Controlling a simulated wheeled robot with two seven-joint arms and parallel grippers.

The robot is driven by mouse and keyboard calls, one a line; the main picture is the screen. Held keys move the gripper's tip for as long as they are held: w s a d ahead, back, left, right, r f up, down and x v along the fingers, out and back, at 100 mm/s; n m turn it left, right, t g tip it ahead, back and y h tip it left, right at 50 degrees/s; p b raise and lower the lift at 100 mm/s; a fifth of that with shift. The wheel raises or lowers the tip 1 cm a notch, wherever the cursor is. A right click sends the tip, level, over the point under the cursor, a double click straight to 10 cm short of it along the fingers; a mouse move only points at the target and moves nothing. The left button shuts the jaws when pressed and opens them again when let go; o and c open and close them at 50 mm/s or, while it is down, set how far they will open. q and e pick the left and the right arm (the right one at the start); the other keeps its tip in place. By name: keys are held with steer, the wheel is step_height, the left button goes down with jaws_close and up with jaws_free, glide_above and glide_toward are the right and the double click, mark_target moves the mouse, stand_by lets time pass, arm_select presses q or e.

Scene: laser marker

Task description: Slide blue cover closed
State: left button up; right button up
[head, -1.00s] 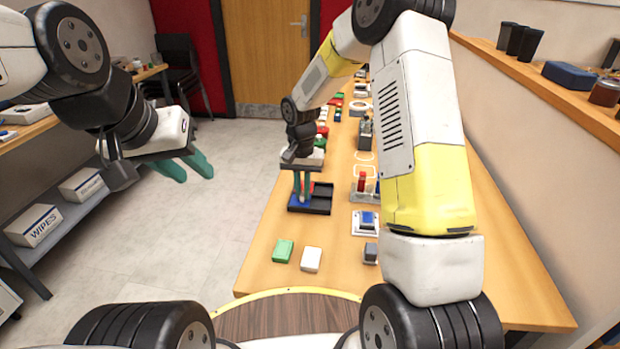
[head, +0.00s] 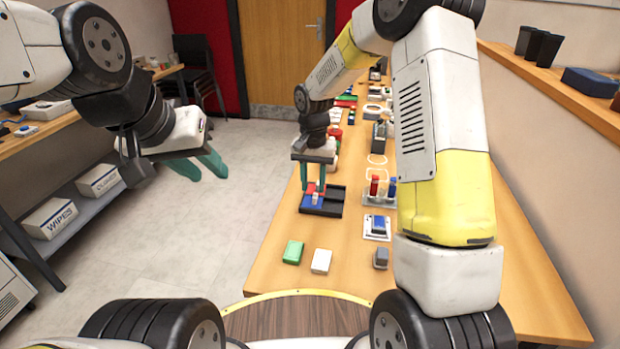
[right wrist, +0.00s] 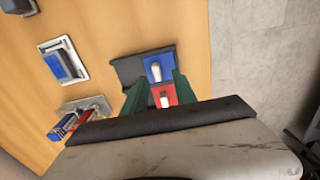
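A black tray (head: 338,202) lies on the table and holds two sliding covers side by side. The blue cover (head: 309,204) has a white knob and shows in the right wrist view (right wrist: 164,64). The red cover (right wrist: 158,93), also with a white knob, lies beside it. My right gripper (head: 313,189) is open and empty, pointing down just above the tray. In the right wrist view its green fingers (right wrist: 161,76) are apart, with the knobs between them. My left gripper (head: 211,178) is open and empty, off to the left above the floor.
A green block (head: 293,252) and a white block (head: 321,261) lie near the table's front edge. A blue switch (head: 377,226) and a rack with red and blue cylinders (head: 375,190) stand right of the tray. More items line the table behind.

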mark_target(314, 195)
step_height(314, 195, up, 4)
steer(key=shift+r, duration=0.35)
steer(key=shift+s+d+r, duration=0.1)
steer(key=shift+r, duration=0.2)
steer(key=s+d+r+n+t, duration=0.15)
steer(key=s+d+r, duration=0.3)
steer(key=r, duration=0.45)
steer(key=s+d+r+t, duration=0.1)
steer(key=s+r, duration=0.1)
steer(key=s, duration=0.5)
steer(key=s+d+r+n+t+y, duration=0.1)
steer(key=s+d+r+t, duration=0.1)
steer(key=s, duration=0.5)
steer(key=s+d+r+n+t+y, duration=0.1)
steer(key=s+r, duration=0.3)
steer(key=s, duration=0.2)
steer(key=shift+s+d+t, duration=0.2)
steer(key=shift+s+t, duration=0.15)
steer(key=shift+s, duration=0.05)
stand_by(0.7)
